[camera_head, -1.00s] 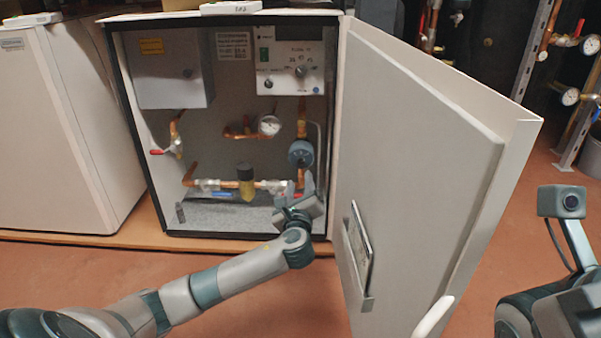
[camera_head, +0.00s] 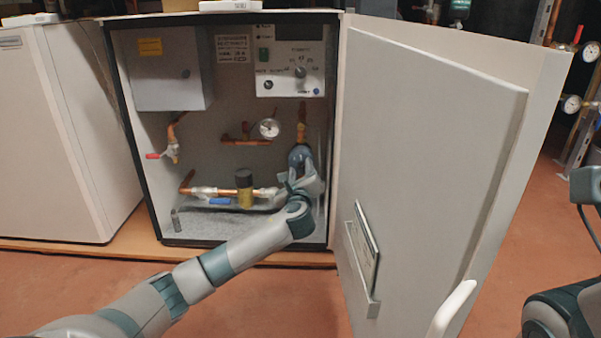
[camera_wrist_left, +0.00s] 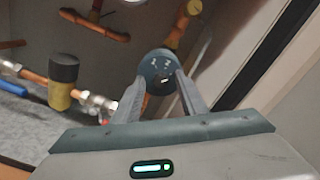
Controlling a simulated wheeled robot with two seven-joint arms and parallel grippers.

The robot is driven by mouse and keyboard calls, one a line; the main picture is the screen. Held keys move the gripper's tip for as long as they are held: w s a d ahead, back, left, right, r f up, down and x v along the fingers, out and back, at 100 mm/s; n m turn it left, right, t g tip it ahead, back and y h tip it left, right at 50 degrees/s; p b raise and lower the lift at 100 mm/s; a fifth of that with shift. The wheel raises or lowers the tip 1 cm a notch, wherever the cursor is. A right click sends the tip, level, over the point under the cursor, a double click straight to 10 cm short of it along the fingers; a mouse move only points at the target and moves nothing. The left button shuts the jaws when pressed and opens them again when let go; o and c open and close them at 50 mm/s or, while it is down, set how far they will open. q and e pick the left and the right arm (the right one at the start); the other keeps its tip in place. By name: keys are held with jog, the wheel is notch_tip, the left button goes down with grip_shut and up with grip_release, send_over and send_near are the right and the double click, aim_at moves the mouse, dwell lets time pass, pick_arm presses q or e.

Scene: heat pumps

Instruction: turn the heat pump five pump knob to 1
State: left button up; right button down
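The heat pump cabinet (camera_head: 107,110) stands with its door swung open to the right. Inside, the blue-grey pump (camera_head: 299,153) sits on a vertical copper pipe at the lower right. Its round dark face with small marks (camera_wrist_left: 157,69) shows in the left wrist view; the setting cannot be read. My left gripper (camera_head: 304,172) is in front of the pump and partly hides it. In the left wrist view its two fingers (camera_wrist_left: 160,84) are spread, with the pump face between and just beyond the tips. Contact cannot be told. My right gripper is not in view.
The open door (camera_head: 430,130) bounds the space on the right, with a document holder (camera_head: 362,255) on it. A yellow-and-black valve (camera_head: 245,188), a pressure gauge (camera_head: 269,128) and a red-handled valve (camera_head: 168,154) are left of the pump. A control panel (camera_head: 290,70) is above it.

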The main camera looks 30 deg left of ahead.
pick_arm(q)
jog(key=shift+c, duration=0.4)
grip_shut()
